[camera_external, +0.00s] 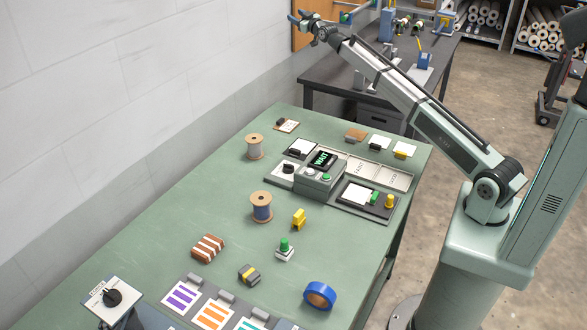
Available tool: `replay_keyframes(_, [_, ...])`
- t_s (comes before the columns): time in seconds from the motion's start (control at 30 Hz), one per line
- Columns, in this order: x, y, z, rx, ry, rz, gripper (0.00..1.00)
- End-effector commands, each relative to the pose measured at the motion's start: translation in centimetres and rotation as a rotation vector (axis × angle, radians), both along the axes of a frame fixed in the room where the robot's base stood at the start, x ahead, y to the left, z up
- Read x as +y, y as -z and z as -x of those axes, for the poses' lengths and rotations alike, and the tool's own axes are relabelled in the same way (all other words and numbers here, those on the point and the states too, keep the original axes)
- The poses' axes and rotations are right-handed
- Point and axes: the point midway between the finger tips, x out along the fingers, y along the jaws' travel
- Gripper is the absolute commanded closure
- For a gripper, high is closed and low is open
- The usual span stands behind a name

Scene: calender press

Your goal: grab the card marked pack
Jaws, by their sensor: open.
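No card can be read as marked pack; any lettering on the cards is too small to tell. At the table's far end lie a card with a dark clip (287,126), a brown card (356,134), a white card with a dark clip (380,142) and a white card with a yellow clip (406,148). Another white card (301,146) lies beside the console, and one (357,194) lies on the dark tray at its right. My gripper (297,16) is open and empty, with blue fingertips, raised high beyond the table's far end, apart from all cards.
The green table (158,246) holds a grey console (320,178) with a lit display, two spools (254,147) (262,208), a blue tape roll (319,295) and striped cards (182,296) in front. A wall borders the left. A dark bench (335,68) stands behind.

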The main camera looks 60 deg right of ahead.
Motion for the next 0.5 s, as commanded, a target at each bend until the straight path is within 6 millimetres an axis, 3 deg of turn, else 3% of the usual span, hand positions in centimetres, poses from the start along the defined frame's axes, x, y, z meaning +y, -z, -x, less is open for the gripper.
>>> replay_keyframes(0.1, [-3.9,0.7,1.2,0.049,0.041,-0.016,0.49])
replay_keyframes(0.27, [-8.1,2.3,2.5,0.13,0.082,-0.091,0.49])
replay_keyframes(0.37, [-8.7,3.7,2.6,0.173,0.089,-0.169,0.49])
replay_keyframes(0.5, [-8.2,5.7,2.2,0.23,0.092,-0.3,0.49])
